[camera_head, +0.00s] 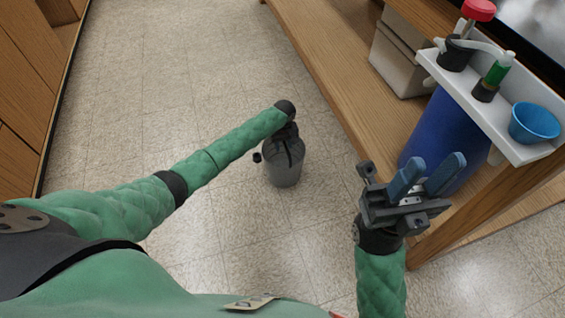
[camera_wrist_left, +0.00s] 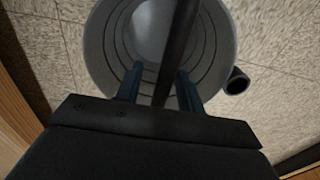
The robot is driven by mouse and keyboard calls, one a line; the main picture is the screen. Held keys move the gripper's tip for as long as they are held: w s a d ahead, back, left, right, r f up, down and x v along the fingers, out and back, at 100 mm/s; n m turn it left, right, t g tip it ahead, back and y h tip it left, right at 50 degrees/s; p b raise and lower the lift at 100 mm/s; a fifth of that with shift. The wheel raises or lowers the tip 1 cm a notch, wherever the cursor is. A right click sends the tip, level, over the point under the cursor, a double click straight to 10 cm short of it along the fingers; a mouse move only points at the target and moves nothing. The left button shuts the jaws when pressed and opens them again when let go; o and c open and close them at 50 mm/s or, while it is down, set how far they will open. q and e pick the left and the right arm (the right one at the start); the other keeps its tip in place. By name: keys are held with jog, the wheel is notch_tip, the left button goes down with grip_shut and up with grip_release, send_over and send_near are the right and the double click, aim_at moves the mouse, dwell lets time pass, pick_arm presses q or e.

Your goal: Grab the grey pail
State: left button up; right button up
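The grey pail (camera_head: 284,168) stands on the tiled floor below my left arm, with a short dark spout (camera_head: 257,157) on its left side. My left gripper (camera_head: 287,136) is right above it, pointing down. In the left wrist view the round grey pail (camera_wrist_left: 100,45) lies under the gripper (camera_wrist_left: 158,88). Its dark bar-like handle (camera_wrist_left: 178,35) runs between the two blue fingers, which are apart with gaps on both sides of it. My right gripper (camera_head: 426,174) is open and empty, near the wooden shelf.
A wooden shelf unit (camera_head: 310,47) stands at the right, with a grey bin (camera_head: 396,58) and a blue cylinder (camera_head: 445,135). A white rack (camera_head: 500,125) holds a blue cup (camera_head: 535,122) and bottles. Wooden cabinets (camera_head: 25,75) line the left. Floor around the pail is clear.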

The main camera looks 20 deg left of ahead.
pick_arm(q)
jog(key=shift+f, duration=0.15)
dwell(0.3)
grip_shut()
dwell(1.3)
